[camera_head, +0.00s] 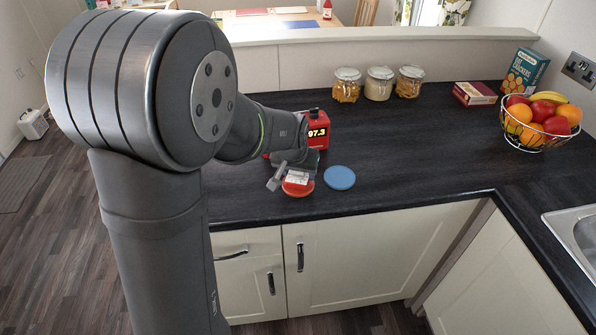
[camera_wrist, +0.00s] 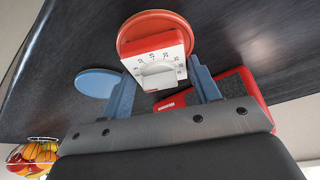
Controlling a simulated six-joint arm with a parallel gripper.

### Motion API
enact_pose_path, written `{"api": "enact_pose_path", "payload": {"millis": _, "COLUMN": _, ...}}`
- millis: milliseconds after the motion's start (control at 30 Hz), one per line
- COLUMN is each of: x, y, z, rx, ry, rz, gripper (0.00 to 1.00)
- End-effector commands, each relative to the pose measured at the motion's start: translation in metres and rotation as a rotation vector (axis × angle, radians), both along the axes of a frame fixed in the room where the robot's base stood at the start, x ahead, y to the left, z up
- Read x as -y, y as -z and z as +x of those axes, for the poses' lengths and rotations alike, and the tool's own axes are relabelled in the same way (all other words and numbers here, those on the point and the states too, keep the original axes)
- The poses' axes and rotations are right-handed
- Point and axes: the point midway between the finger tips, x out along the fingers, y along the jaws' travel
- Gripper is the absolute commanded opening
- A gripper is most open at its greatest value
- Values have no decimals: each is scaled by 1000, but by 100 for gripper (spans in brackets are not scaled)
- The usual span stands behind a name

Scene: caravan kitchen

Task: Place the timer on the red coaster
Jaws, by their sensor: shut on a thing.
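The timer (camera_wrist: 161,49) is a small white-and-red block with a round dial, which also shows in the head view (camera_head: 297,178). My gripper (camera_wrist: 162,75) is shut on it, with one blue-grey finger on each side. In the head view my gripper (camera_head: 289,176) is low over the worktop. The red coaster (camera_wrist: 152,19) is a flat round disc, which also shows in the head view (camera_head: 299,192). The timer overlaps the coaster in both views and hides part of it. I cannot tell whether the timer touches the coaster.
A blue coaster (camera_head: 340,177) lies just right of the red one. A red device with a "97.3" display (camera_head: 319,132) stands close behind my gripper. Jars (camera_head: 380,84), boxes (camera_head: 525,72) and a fruit basket (camera_head: 535,125) stand farther back and right. The middle worktop is clear.

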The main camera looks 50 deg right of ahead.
Motion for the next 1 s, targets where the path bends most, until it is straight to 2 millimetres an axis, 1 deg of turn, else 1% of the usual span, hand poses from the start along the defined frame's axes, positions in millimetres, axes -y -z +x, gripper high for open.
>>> {"api": "enact_pose_path", "payload": {"millis": 367, "x": 0, "y": 5, "z": 0, "rx": 0, "ry": 0, "rz": -1, "gripper": 25}}
{"api": "enact_pose_path", "payload": {"millis": 400, "x": 0, "y": 4, "z": 0, "rx": 0, "ry": 0, "rz": -1, "gripper": 64}}
{"api": "enact_pose_path", "payload": {"millis": 467, "x": 0, "y": 4, "z": 0, "rx": 0, "ry": 0, "rz": -1, "gripper": 76}}
{"api": "enact_pose_path", "payload": {"millis": 500, "x": 0, "y": 4, "z": 0, "rx": 0, "ry": 0, "rz": -1, "gripper": 78}}
{"api": "enact_pose_path", "payload": {"millis": 767, "x": 0, "y": 3, "z": 0, "rx": 1, "ry": 0, "rz": -2, "gripper": 78}}
{"api": "enact_pose_path", "payload": {"millis": 867, "x": 0, "y": -2, "z": 0, "rx": 2, "ry": 0, "rz": -4, "gripper": 78}}
{"api": "enact_pose_path", "payload": {"millis": 1000, "x": -6, "y": -18, "z": -3, "rx": 2, "ry": 0, "rz": -6, "gripper": 78}}
